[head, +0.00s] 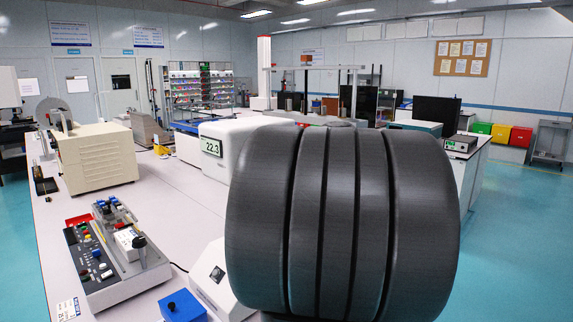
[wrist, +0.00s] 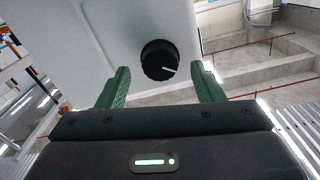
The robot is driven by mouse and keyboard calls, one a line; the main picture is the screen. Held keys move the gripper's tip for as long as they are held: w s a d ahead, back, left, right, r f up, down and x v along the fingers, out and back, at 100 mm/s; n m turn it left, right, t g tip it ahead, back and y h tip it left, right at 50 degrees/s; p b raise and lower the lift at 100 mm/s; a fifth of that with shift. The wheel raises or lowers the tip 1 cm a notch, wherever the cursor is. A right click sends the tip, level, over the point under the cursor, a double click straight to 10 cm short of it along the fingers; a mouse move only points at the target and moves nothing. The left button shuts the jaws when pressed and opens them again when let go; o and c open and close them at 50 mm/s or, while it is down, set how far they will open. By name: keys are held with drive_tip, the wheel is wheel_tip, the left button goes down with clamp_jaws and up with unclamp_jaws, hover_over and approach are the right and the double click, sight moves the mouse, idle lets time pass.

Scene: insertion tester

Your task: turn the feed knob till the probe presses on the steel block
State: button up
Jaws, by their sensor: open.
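My gripper (wrist: 160,72) is open, with one green finger on each side of the knob's lower part. Gaps show between both fingers and the knob; how deep it sits between them I cannot tell. In the head view, a large dark ribbed cylinder, which looks like part of my arm, blocks the centre. I cannot make out the probe or the steel block in either view.
In the head view, a control panel unit (head: 117,255) stands on the pale bench (head: 175,195). A beige box (head: 97,158) and a white device with a 22.3 display (head: 212,146) stand behind it. A blue box (head: 183,306) lies near the front. Blue floor is open at the right.

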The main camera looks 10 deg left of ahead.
drive_tip(key=b+v, duration=0.2)
drive_tip(key=v, duration=0.9)
drive_tip(key=shift+s+d, duration=0.15)
drive_tip(key=shift+s, duration=0.1)
drive_tip(key=p+x, duration=0.3)
drive_tip(key=x, duration=1.1)
drive_tip(key=shift+d, duration=0.1)
